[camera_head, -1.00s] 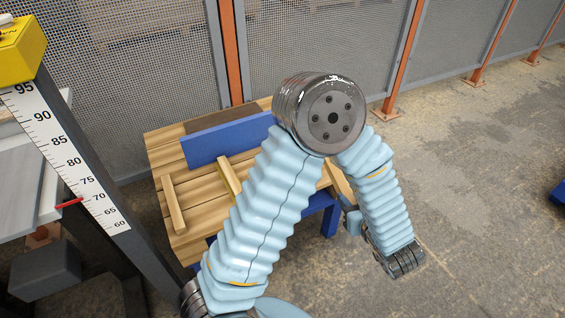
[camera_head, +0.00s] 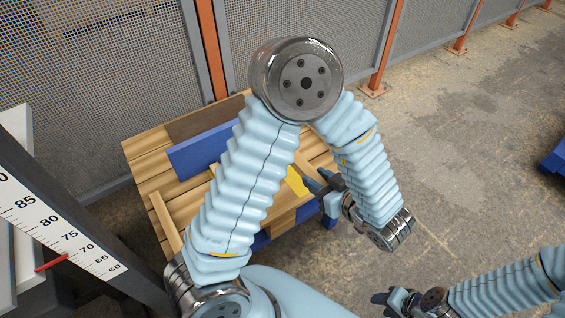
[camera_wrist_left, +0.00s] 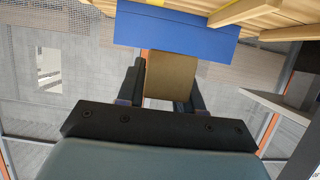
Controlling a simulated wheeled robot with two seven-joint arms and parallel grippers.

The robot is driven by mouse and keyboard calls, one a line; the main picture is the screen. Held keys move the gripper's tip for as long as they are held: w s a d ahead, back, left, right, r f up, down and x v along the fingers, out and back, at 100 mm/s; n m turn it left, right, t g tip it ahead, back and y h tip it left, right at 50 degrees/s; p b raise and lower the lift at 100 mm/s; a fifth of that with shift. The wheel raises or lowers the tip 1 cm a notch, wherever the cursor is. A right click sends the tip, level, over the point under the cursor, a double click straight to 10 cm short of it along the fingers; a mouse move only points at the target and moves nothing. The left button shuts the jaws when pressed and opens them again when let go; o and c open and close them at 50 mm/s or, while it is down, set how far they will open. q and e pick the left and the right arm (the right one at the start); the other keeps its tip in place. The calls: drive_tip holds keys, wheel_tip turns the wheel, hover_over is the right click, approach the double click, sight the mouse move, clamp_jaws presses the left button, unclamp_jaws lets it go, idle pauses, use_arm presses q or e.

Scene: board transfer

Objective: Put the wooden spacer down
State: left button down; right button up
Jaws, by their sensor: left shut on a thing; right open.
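The wooden spacer (camera_wrist_left: 172,75) is a plain brown block between the two dark fingers of my left gripper (camera_wrist_left: 160,92) in the left wrist view. My left gripper is shut on it. In the head view my left gripper (camera_head: 318,188) is at the right side of the wooden table (camera_head: 150,155), partly behind my own arm. I cannot clearly make out the held spacer there. My right gripper (camera_head: 380,298) is open at the lower right, low and away from the table.
A blue board (camera_head: 195,152) stands near the table's back, beside a dark brown one (camera_head: 205,120). A wooden bar (camera_head: 166,220) lies on the left. A yellow patch (camera_head: 297,180) shows near my left gripper. A scale post (camera_head: 50,225) stands left; mesh fencing is behind.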

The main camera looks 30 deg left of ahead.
use_arm(q)
drive_tip(key=x, duration=0.5)
drive_tip(key=w+x, duration=0.1)
drive_tip(key=x, duration=0.2)
drive_tip(key=shift+d+f, duration=0.1)
drive_tip(key=shift+d, duration=0.1)
hover_over(294, 180)
drive_tip(key=f, duration=0.3)
drive_tip(key=d+f, duration=0.1)
drive_tip(key=shift+s+f, duration=0.2)
drive_tip(key=shift+s, duration=0.15)
drive_tip(key=shift+w+a+f, duration=0.25)
drive_tip(key=shift+a+f, duration=0.15)
drive_tip(key=shift+f, duration=0.1)
drive_tip(key=shift+w+a+f+b, duration=0.1)
drive_tip(key=shift+a+f+b, duration=0.05)
drive_tip(key=shift+f, duration=0.75)
drive_tip(key=shift+w+a+f+b, duration=0.1)
drive_tip(key=shift+f+b, duration=0.05)
drive_tip(key=shift+f, duration=0.75)
drive_tip(key=shift+f, duration=0.1)
drive_tip(key=c, duration=0.7)
unclamp_jaws()
drive_tip(key=shift+c, duration=0.2)
